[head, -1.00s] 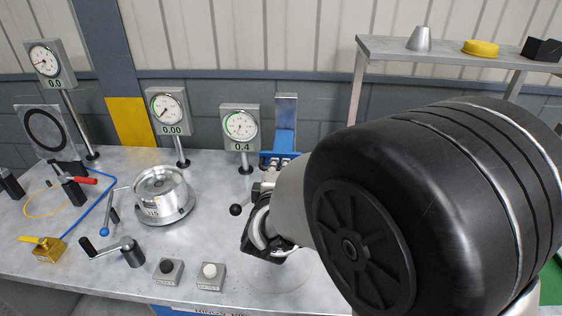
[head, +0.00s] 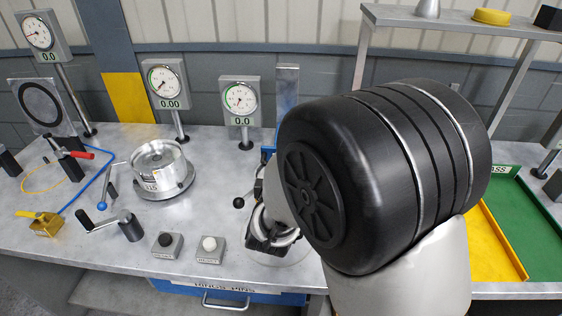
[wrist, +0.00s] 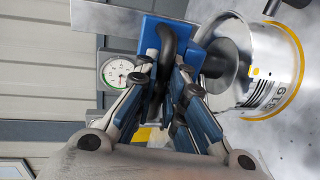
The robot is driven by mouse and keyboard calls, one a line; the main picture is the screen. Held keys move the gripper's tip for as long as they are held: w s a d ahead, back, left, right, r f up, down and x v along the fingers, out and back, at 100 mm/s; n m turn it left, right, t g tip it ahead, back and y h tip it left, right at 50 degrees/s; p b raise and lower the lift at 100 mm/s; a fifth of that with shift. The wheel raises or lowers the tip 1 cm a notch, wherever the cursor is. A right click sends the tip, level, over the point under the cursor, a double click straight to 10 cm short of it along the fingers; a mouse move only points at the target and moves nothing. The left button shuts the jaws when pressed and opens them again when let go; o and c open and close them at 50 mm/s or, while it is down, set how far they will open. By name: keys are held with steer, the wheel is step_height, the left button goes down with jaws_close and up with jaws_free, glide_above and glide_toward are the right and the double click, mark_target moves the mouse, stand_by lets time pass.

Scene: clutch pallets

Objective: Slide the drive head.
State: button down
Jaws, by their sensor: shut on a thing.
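What I take for the drive head is a blue block (wrist: 148,34) with a dark bar-like handle (wrist: 167,42) in the wrist view. My gripper (wrist: 170,75) is shut on that handle, its fingers on either side of it. To the right in the wrist view, a silver drum with a yellow rim (wrist: 270,75) lies close to the block; a dark round part faces it. A blue and silver upright (head: 287,95) rises behind.
Three dial gauges stand behind; the right one (head: 239,100) reads 0.0. A ball-knob lever (head: 239,202) is left of my gripper. A silver clutch unit (head: 160,170), a crank (head: 128,226) and two buttons (head: 210,250) stand farther left. Yellow (head: 495,245) and green trays are at right.

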steer(key=c, duration=1.7)
jaws_free()
steer(key=shift+o, duration=0.2)
steer(key=v, duration=1.2)
